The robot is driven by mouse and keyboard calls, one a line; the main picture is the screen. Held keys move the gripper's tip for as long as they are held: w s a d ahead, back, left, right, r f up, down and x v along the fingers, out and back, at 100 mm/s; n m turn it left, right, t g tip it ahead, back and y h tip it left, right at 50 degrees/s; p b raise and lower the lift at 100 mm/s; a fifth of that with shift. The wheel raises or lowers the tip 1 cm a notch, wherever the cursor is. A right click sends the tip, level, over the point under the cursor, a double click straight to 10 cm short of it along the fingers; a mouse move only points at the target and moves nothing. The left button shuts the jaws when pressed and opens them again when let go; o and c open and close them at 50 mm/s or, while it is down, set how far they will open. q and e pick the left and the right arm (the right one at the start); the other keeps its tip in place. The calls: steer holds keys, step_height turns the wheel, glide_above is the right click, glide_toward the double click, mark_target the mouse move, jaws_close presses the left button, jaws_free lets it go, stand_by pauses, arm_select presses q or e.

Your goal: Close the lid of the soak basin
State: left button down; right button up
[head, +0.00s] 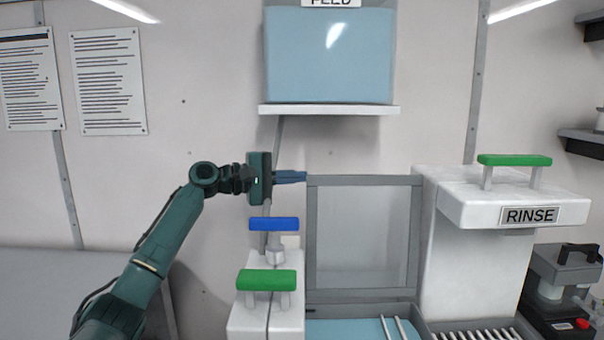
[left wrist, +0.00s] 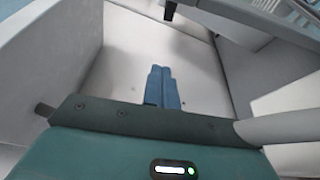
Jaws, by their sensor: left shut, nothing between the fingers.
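The soak basin's lid (head: 362,237) is a clear panel in a grey frame. It stands upright at the back of the basin in the head view, so the basin is open. Part of the basin (head: 350,328) with blue liquid and pale rods shows at the bottom edge. My left gripper (head: 304,177) is shut and empty, its blue fingertips at the lid's upper left corner. I cannot tell if they touch the lid. In the left wrist view the blue fingers (left wrist: 161,88) are together with nothing between them. My right gripper is not in view.
A white unit with a green handle (head: 265,281) and a blue handle (head: 274,224) stands left of the basin. The RINSE unit (head: 510,200) stands at the right. The FEED tank (head: 330,55) sits on a shelf above. The counter at left (head: 60,290) is clear.

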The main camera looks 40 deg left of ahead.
mark_target(327, 177)
arm_select(q)
steer(key=shift+w+d+r+p, duration=0.1)
steer(key=shift+w+d+p, duration=0.4)
steer(key=shift+d, duration=0.6)
steer(key=shift+w+d+f+p, duration=0.1)
steer(key=shift+w+d+p, duration=0.35)
steer(key=shift+d, duration=0.65)
steer(key=shift+w+d+r+p, duration=0.1)
steer(key=shift+w+d+p, duration=0.4)
steer(key=shift+d, duration=0.6)
steer(key=shift+w, duration=0.1)
